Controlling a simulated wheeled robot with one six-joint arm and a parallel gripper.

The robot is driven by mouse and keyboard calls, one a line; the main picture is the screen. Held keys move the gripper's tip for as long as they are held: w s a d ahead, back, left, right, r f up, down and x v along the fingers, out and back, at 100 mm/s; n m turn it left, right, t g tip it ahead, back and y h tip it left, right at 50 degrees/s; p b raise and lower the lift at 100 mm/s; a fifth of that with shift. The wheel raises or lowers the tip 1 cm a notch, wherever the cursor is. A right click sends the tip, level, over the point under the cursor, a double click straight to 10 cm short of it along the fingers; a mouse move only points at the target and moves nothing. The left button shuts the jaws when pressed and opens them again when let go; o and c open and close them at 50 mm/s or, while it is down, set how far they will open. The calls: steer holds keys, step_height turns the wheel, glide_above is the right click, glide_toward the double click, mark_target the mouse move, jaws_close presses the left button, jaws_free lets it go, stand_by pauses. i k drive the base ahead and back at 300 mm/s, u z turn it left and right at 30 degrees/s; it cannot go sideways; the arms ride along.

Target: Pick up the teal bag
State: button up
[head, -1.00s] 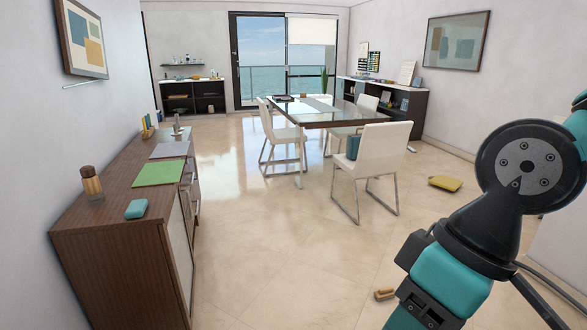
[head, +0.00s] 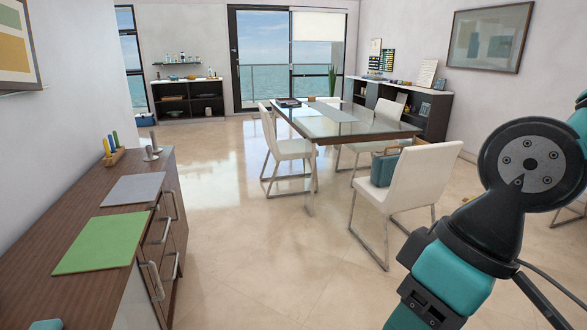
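A teal bag (head: 384,169) sits on the seat of the nearest white chair (head: 424,188), on the near side of the glass dining table (head: 350,124). The chair's back hides part of the bag, and a tan handle seems to show at its top. My arm is in the right foreground of the head view, but the fingers of my gripper are outside the picture. The bag stands apart from my arm, farther into the room.
A wooden sideboard (head: 85,222) runs along the left, bearing a green mat (head: 102,243) and a grey mat (head: 132,189). Several other white chairs surround the table. Open tiled floor (head: 250,230) lies between sideboard and chairs. Dark shelves (head: 187,98) stand at the back.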

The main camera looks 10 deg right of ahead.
mark_target(383, 165)
steer(key=i, duration=6.05)
steer(key=z, duration=2.65)
steer(key=i, duration=0.5)
steer(key=z, duration=0.05)
